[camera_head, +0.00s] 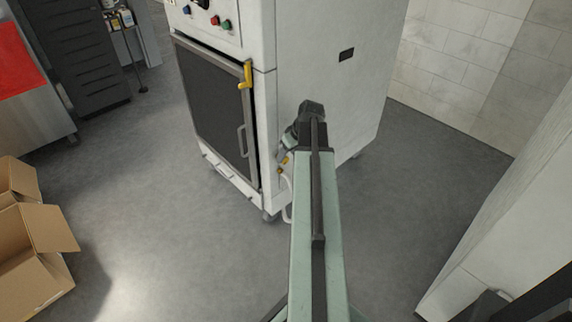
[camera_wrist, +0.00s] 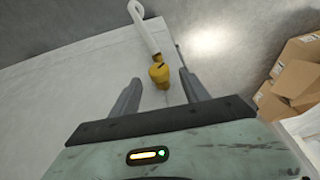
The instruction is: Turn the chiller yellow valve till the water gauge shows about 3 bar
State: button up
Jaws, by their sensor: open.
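The chiller's yellow valve (camera_wrist: 158,73) shows in the wrist view on the white cabinet's side, with a white hose (camera_wrist: 143,28) running from its fitting. My gripper (camera_wrist: 160,80) is open, its two fingers apart on either side of the valve, near the fingertips. I cannot tell whether either finger touches it. In the head view my arm reaches to the lower side of the white cabinet (camera_head: 330,85). Small yellow fittings (camera_head: 283,161) show beside the gripper there, which my arm partly hides. I cannot make out the water gauge in either view.
Open cardboard boxes (camera_head: 35,255) stand on the floor at the left. A white wall or panel (camera_head: 500,210) stands close at the right. The grey floor between is clear.

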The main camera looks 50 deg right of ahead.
aim_at(285, 159)
jog(key=b+x, duration=0.1)
jog(key=x, duration=0.2)
jog(key=shift+f+b, duration=0.15)
jog(key=shift+b, duration=0.2)
grip_shut()
jog(key=shift+s+a+h, duration=0.15)
jog(key=shift+a+h, duration=0.25)
jog(key=shift+h, duration=0.5)
jog(key=h+b, duration=0.1)
jog(key=h, duration=0.1)
jog(key=shift+n+h, duration=0.3)
jog(key=shift+n, duration=0.1)
